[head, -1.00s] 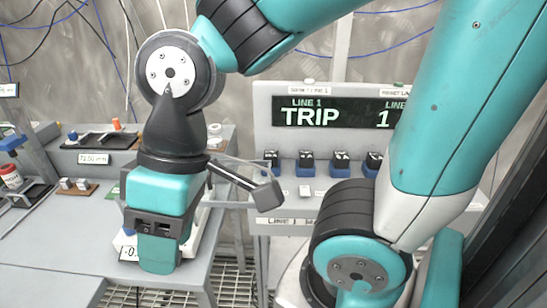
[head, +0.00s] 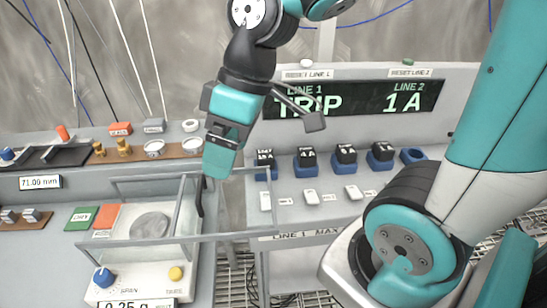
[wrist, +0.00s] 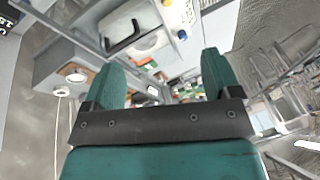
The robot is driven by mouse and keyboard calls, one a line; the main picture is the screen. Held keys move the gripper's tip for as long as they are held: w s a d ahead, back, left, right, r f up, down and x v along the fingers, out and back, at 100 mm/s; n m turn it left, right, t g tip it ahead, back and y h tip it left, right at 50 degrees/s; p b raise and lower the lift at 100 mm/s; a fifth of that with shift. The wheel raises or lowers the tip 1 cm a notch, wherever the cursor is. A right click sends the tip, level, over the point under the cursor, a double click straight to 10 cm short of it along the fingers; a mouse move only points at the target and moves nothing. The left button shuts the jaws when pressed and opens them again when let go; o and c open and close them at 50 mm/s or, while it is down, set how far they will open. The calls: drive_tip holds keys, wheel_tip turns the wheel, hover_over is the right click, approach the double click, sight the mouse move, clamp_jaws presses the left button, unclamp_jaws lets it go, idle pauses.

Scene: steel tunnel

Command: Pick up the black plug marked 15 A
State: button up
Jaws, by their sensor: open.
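Several black plugs in blue holders stand in a row on the panel's ledge: the leftmost plug (head: 265,158), a second plug (head: 306,156), a third plug (head: 346,153) and a fourth plug (head: 381,152). Their white markings are too small to read surely in the head view. In the wrist view a black face (wrist: 9,17) with pale characters, seemingly including 15, is cut off at the top left corner. My gripper (head: 218,165) hangs tilted just left of the leftmost plug, apart from it. In the wrist view my gripper (wrist: 160,75) is open and empty between its teal fingers.
An empty blue ring holder (head: 412,156) ends the row. White switches (head: 310,197) sit in front. The display (head: 350,104) reads TRIP and 1 A. A balance with a clear-sided shield (head: 150,240) stands left, below my gripper. Small parts (head: 123,147) line the bench behind it.

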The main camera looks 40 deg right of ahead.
drive_tip(key=w+d+f+n+t, duration=0.1)
drive_tip(key=w+d+f, duration=0.1)
drive_tip(key=w+d, duration=0.7)
drive_tip(key=n+t, duration=0.1)
drive_tip(key=n, duration=0.1)
approach(267, 154)
drive_tip(key=shift+h, duration=0.3)
drive_tip(key=p+x, duration=0.1)
drive_tip(key=x, duration=0.3)
drive_tip(key=shift+a+f+p, duration=0.25)
drive_tip(key=shift+f+p, duration=0.05)
drive_tip(key=shift+p, duration=0.1)
drive_tip(key=shift+p+x, duration=0.85)
drive_tip(key=shift+x, duration=2.3)
drive_tip(key=shift+a+r, duration=0.15)
drive_tip(key=c, duration=1.1)
